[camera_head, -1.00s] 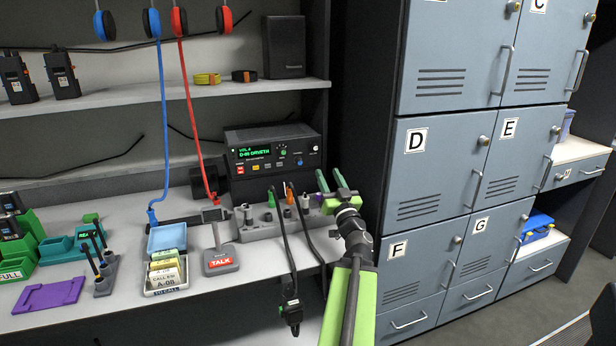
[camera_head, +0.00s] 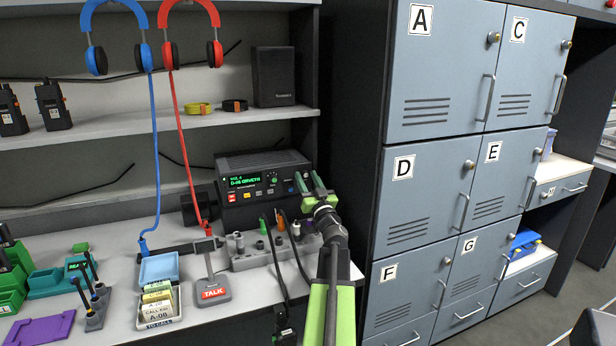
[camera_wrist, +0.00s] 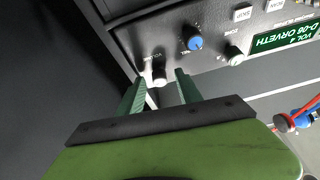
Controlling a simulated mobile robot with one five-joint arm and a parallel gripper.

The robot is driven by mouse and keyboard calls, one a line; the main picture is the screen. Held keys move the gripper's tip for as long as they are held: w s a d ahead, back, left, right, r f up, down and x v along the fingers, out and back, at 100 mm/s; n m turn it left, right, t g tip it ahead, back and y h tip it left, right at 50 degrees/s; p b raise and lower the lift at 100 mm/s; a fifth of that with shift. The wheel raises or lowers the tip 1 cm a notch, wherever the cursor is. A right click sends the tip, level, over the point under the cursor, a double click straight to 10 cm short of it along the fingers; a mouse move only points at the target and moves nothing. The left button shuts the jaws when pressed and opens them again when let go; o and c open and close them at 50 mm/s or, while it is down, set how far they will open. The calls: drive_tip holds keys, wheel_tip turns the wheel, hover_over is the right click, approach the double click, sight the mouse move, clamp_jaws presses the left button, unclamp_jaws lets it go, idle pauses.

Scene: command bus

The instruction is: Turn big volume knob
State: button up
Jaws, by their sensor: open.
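The black radio unit (camera_head: 262,161) stands on the counter below the shelf. Its green display (camera_head: 252,181) shows "VOL 4". In the wrist view, the light-topped volume knob (camera_wrist: 158,72) sits at the panel's corner, beside printed lettering. My gripper (camera_head: 309,179) is raised in front of the radio's right end, with green fingers apart. In the wrist view, my gripper (camera_wrist: 159,78) has its fingertips on either side of the knob. I cannot tell whether they touch it. In the head view the fingers largely cover the knob.
A blue knob (camera_wrist: 194,43) and a smaller pale knob (camera_wrist: 234,55) sit close by on the panel. A grey block with connectors (camera_head: 250,258) and black cables lies below the radio. Grey lockers (camera_head: 420,195) stand to the right. Red and blue headphone cords hang at the left.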

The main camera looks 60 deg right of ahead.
clamp_jaws()
drive_tip(key=shift+n, duration=0.4)
drive_tip(key=n+y, duration=0.1)
drive_tip(key=n, duration=0.1)
drive_tip(key=n+t+y, duration=0.1)
drive_tip(key=shift+s+d+r+n+p, duration=0.1)
drive_tip(key=shift+d+n+p, duration=0.1)
drive_tip(key=shift+n+p, duration=0.15)
drive_tip(key=n+y, duration=0.1)
drive_tip(key=n, duration=0.1)
drive_tip(key=n+t+y+p, duration=0.1)
drive_tip(key=n, duration=0.2)
drive_tip(key=shift+r+y, duration=0.15)
drive_tip(key=shift+y, duration=0.15)
drive_tip(key=n+y+p, duration=0.2)
drive_tip(key=n+p, duration=0.1)
drive_tip(key=n, duration=0.3)
drive_tip(key=shift+d+r, duration=0.1)
drive_tip(key=shift+n+g+y+p, duration=0.4)
drive_tip(key=shift+n+y+p, duration=0.5)
drive_tip(key=shift+n, duration=0.65)
drive_tip(key=shift+s, duration=0.1)
